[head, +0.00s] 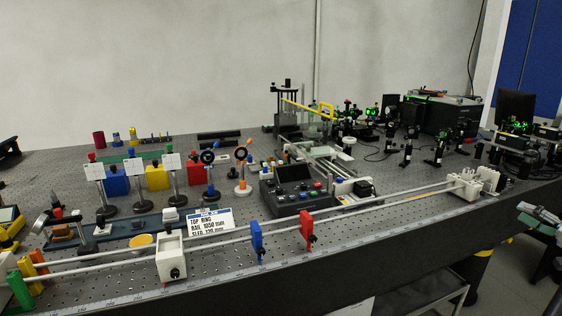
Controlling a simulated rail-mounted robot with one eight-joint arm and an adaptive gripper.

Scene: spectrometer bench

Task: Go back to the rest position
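I cannot make out my gripper anywhere in the head view. My arm cannot be identified for certain either. The long perforated optical bench (350,207) fills the middle of the view. Along its front edge runs a pair of pale rails (375,204) that carries a white block (171,256), a blue holder (257,239) and a red holder (306,230).
Posts with white cards (172,161), coloured blocks (116,182) and a white label sign (211,221) crowd the left. A black control box (295,190) stands mid-bench. Dark instruments (440,112) fill the back right. A grey metal part (540,213), unclear, shows at the right edge.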

